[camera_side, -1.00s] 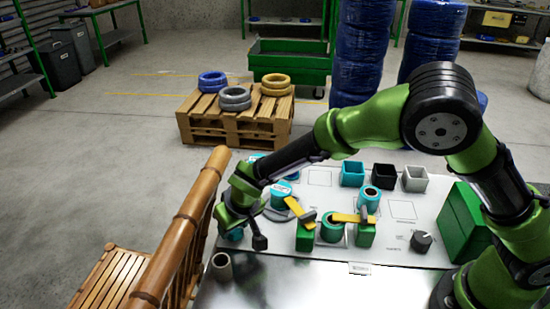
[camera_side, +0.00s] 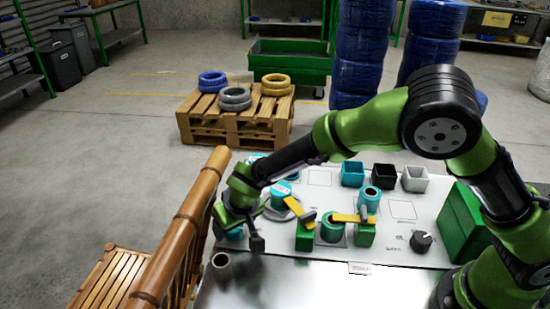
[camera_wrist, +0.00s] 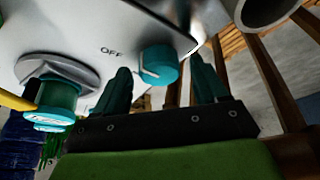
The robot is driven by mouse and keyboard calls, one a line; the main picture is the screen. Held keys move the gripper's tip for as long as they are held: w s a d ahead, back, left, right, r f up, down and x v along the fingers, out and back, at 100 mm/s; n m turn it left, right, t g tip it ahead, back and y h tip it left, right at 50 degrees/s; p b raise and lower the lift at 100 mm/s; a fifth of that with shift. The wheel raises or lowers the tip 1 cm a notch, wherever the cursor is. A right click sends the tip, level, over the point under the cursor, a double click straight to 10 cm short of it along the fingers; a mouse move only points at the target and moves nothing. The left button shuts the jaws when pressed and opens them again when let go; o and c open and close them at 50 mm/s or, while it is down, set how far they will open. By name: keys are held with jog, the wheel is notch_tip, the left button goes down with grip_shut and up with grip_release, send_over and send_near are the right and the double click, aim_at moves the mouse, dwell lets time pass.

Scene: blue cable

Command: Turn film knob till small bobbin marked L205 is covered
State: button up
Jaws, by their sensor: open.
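A teal knob (camera_wrist: 158,65) with a pale pointer line sits by the panel word OFF in the wrist view. In the side view a teal piece (camera_side: 234,235) shows partly behind my gripper at the panel's left end. My gripper (camera_wrist: 162,85) is open and empty, its two dark fingers spread below and to either side of the knob; contact cannot be told. A teal bobbin (camera_wrist: 55,103) with a white label stands left of the knob; a teal bobbin also shows in the side view (camera_side: 281,196). Its label is too small to read, so L205 cannot be confirmed.
Green blocks (camera_side: 305,238) with yellow arms flank another teal bobbin (camera_side: 331,229) on the white panel (camera_side: 320,178). A black knob (camera_side: 421,241) is at right. A grey cup (camera_side: 222,265) stands close to my gripper. A bamboo railing (camera_side: 180,235) borders the left.

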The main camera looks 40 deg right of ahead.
jog(key=v, duration=1.7)
jog(key=shift+f, duration=0.1)
